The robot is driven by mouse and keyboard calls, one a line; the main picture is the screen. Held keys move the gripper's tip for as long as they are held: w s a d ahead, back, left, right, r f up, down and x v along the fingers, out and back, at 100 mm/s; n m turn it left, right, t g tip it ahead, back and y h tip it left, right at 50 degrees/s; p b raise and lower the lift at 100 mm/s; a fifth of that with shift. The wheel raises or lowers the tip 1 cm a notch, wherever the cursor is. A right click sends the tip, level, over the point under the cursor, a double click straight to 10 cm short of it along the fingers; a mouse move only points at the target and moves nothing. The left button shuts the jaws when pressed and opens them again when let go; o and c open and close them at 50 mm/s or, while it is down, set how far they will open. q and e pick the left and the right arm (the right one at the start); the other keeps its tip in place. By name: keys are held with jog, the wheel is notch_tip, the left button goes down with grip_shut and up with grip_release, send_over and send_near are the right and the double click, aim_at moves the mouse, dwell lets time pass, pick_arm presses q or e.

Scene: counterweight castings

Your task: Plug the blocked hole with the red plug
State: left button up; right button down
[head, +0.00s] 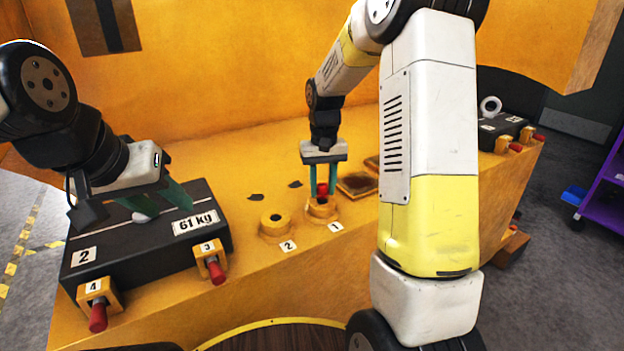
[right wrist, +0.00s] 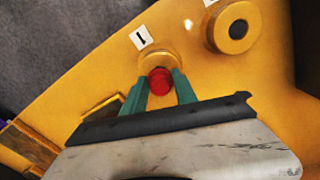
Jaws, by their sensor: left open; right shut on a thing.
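The red plug (head: 322,188) is between the green fingers of my right gripper (head: 322,190), which is shut on it. The plug is at the top of the yellow boss labelled 1 (head: 321,210); I cannot tell how far in it sits. In the right wrist view the red plug (right wrist: 160,81) covers the middle of boss 1 (right wrist: 158,60). The boss labelled 2 (head: 276,227) is beside it, with a dark centre. My left gripper (head: 160,206) is open, low over the black casting (head: 130,255) marked 2 and 61 kg, near a pale fitting on it.
Red-handled pins in yellow brackets labelled 4 (head: 97,292) and 3 (head: 209,258) stand at the casting's front. Another black casting (head: 503,131) with a pale ring lies at the right. A purple cart (head: 603,190) stands far right.

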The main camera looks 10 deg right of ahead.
jog(key=shift+f, duration=0.2)
jog(key=shift+f, duration=0.9)
jog(key=shift+r, duration=0.1)
jog(key=shift+r, duration=1)
jog(key=shift+w, duration=0.15)
jog(key=shift+f, duration=0.2)
dwell(1.1)
